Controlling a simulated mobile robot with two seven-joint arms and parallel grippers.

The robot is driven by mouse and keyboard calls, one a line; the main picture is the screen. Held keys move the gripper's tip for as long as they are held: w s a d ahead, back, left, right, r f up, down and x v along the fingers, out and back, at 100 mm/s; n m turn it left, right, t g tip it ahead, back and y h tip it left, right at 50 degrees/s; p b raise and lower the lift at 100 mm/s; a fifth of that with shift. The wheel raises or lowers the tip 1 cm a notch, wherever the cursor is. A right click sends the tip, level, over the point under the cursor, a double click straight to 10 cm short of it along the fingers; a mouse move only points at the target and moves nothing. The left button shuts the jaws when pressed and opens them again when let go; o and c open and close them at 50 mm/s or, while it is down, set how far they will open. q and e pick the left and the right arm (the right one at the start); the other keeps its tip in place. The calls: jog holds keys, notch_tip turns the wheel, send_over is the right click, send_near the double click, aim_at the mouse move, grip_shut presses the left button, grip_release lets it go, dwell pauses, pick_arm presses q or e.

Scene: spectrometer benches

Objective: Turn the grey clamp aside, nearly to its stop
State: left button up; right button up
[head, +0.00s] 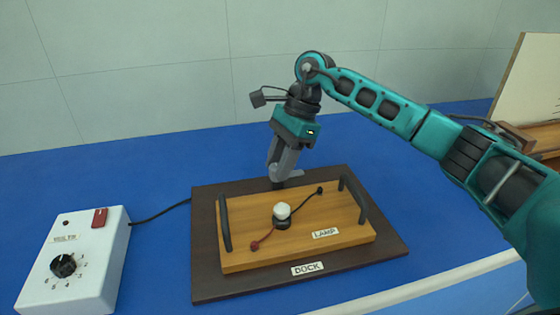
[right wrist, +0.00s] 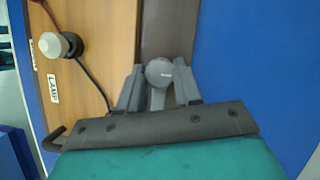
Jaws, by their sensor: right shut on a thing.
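My right gripper (head: 284,172) reaches down to the back edge of the dark dock board (head: 350,267). In the right wrist view the two fingers of my right gripper (right wrist: 158,88) are shut on the grey clamp (right wrist: 160,71), whose rounded end shows between the fingertips. In the head view the clamp is mostly hidden by the gripper. The wooden lamp board (head: 250,202) lies on the dock, just in front of the clamp. My left gripper is not in view.
The lamp board carries a white bulb (head: 282,210), a red lead and a black lead, and dark handles (head: 225,223) at both ends. A white supply box (head: 85,262) with a dial stands at left, its cable running towards the dock. Blue bench top (head: 160,165) is clear behind.

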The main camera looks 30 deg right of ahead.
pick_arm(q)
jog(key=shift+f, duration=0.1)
pick_arm(e)
jog(key=o, duration=1)
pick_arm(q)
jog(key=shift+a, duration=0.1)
pick_arm(e)
jog(key=shift+o, duration=0.2)
pick_arm(q)
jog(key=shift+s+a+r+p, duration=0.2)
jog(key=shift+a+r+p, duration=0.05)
jog(key=shift+p, duration=0.35)
pick_arm(e)
jog(key=v, duration=1.3)
jog(key=shift+f, duration=0.1)
